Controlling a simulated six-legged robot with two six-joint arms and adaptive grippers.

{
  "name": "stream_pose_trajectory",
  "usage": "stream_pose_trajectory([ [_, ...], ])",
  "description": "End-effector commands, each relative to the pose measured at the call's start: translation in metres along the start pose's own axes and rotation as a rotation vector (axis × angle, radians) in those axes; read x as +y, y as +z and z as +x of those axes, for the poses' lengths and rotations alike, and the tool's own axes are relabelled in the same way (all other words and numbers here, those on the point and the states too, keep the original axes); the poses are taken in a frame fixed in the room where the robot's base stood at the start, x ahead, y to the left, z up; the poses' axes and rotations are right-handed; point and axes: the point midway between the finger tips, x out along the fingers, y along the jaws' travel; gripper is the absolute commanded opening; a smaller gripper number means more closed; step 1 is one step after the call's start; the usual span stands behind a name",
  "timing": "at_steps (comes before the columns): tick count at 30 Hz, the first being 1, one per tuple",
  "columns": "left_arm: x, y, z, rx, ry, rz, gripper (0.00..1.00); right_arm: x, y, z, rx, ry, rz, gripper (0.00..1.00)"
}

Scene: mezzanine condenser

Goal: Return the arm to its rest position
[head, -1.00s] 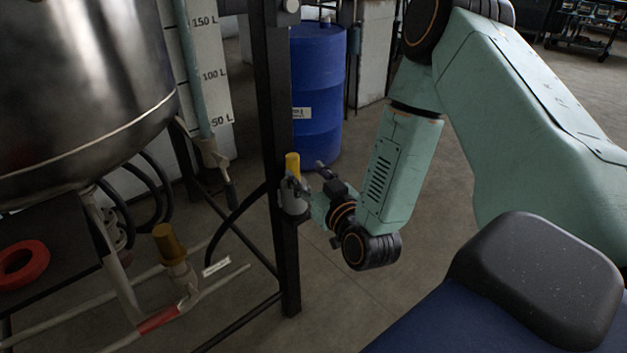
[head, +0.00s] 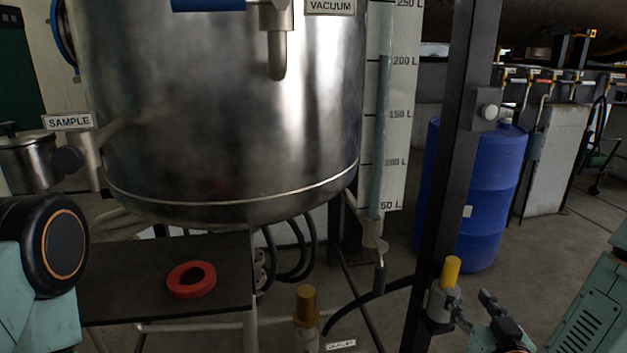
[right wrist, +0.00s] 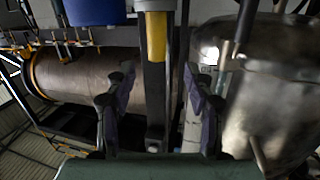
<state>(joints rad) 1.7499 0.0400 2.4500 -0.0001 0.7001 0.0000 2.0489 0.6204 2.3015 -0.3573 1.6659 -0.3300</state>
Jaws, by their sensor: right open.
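My right gripper (head: 470,306) is at the lower right of the head view, beside a grey fitting with a yellow cap (head: 451,271) on a dark upright post. In the right wrist view its two fingers stand apart, with nothing between their tips (right wrist: 158,82). The yellow part (right wrist: 156,38) shows beyond the fingers, lined up with the gap. Whether a finger touches the grey fitting is not clear. Part of my right arm shows at the right edge. A joint of my left arm shows at the left edge; its gripper is out of frame.
A large steel vessel (head: 225,110) fills the left and middle. The dark post (head: 452,150) stands right of it, with a blue drum (head: 487,200) behind. A red ring (head: 191,280) lies on a dark shelf. Open floor shows at the right.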

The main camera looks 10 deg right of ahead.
Motion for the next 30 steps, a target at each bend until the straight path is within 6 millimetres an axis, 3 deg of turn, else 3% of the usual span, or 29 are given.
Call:
stream_pose_trajectory([
  [5, 0.0, 0.0, 0.0, 0.0, 0.0, 0.0, 0.4, -0.017, 0.068, -0.019, -0.323, -0.031, 0.095, 0.53],
  [8, 0.0, 0.0, 0.0, 0.0, 0.0, 0.0, 0.4, -0.034, 0.12, -0.052, -0.572, -0.051, 0.12, 0.53],
  [12, 0.0, 0.0, 0.0, 0.0, 0.0, 0.0, 0.4, -0.05, 0.183, -0.119, -0.912, -0.05, 0.113, 0.53],
  [15, 0.0, 0.0, 0.0, 0.0, 0.0, 0.0, 0.4, -0.055, 0.216, -0.175, -1.134, -0.036, 0.076, 0.53],
  [18, 0.0, 0.0, 0.0, 0.0, 0.0, 0.0, 0.4, -0.054, 0.238, -0.229, -1.318, -0.023, 0.012, 0.53],
  [21, 0.0, 0.0, 0.0, 0.0, 0.0, 0.0, 0.4, -0.052, 0.249, -0.263, -1.413, -0.031, -0.062, 0.53],
  [25, 0.0, 0.0, 0.0, 0.0, 0.0, 0.0, 0.4, -0.053, 0.257, -0.28, -1.45, -0.058, -0.119, 0.53],
  [30, 0.0, 0.0, 0.0, 0.0, 0.0, 0.0, 0.4, -0.052, 0.26, -0.286, -1.462, -0.062, -0.127, 0.53],
])
